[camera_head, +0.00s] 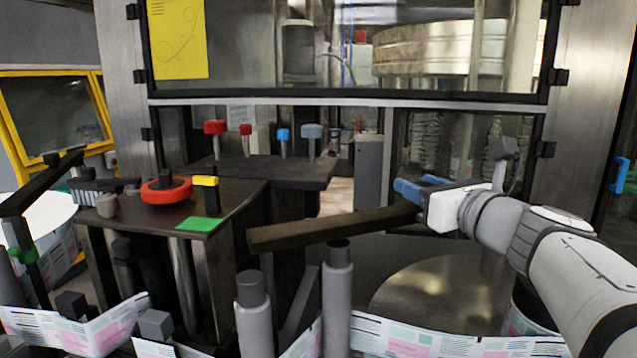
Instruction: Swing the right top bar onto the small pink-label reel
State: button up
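The right top bar (335,229) is a long dark brown beam. It reaches from the middle of the view to my gripper at its right end, above two grey posts. My gripper (422,184) has two blue fingers, which look apart with nothing visible between them. The nearer finger is close to or against the bar's right end; contact is unclear. Below and right of the bar is a round metallic disc (440,290), with label web bearing pink patches around its front. I cannot tell whether this is the small pink-label reel, as its side is largely hidden.
Two grey posts (254,315) (338,300) stand in front. A dark table (250,190) at left carries a red ring (166,190), a yellow-black block (205,192) and a green pad (199,224). Another dark bar (38,187) stands far left above a white reel (50,214).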

jog(key=shift+o, duration=1)
jog(key=shift+a, duration=0.1)
notch_tip(320, 180, up, 10)
jog(key=shift+f+p, duration=0.1)
jog(key=shift+p, duration=0.45)
